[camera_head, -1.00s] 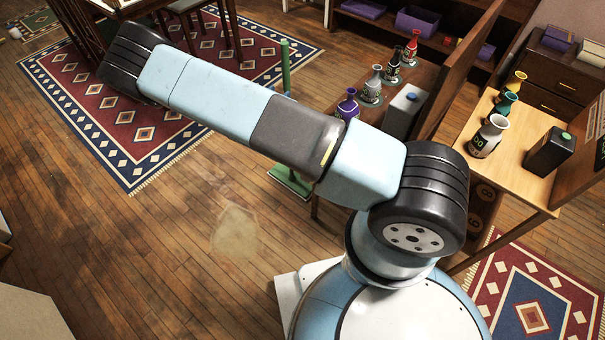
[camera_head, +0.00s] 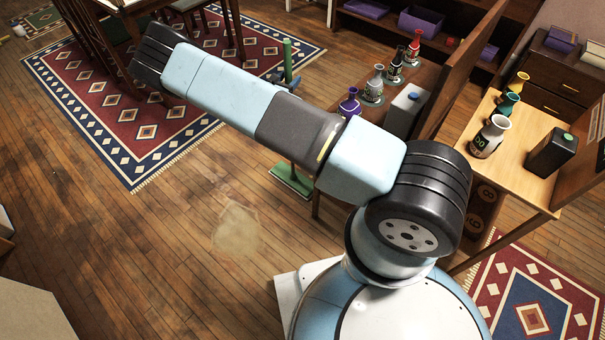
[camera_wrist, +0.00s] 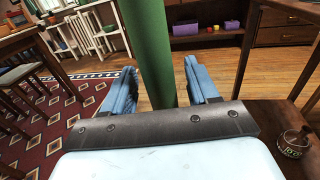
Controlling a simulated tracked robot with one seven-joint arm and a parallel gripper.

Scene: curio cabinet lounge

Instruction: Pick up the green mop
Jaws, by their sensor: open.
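The green mop stands upright beside the small table with the bottles. Its green handle top (camera_head: 287,55) shows above my arm in the head view, and its flat green base (camera_head: 291,181) rests on the wood floor below the arm. My arm hides the middle of the handle. In the wrist view the green handle (camera_wrist: 150,45) rises close in front of my gripper (camera_wrist: 160,85), between the two blue fingers. The fingers are open, with a gap on each side of the handle. In the head view part of my gripper (camera_head: 285,80) shows at the handle.
A wooden table (camera_head: 345,120) with several small bottles and a grey canister (camera_head: 405,112) stands right of the mop. A dining table (camera_head: 115,8) with chairs stands on a red and blue rug (camera_head: 100,130) to the left. The floor in front is clear apart from a pale stain (camera_head: 237,232).

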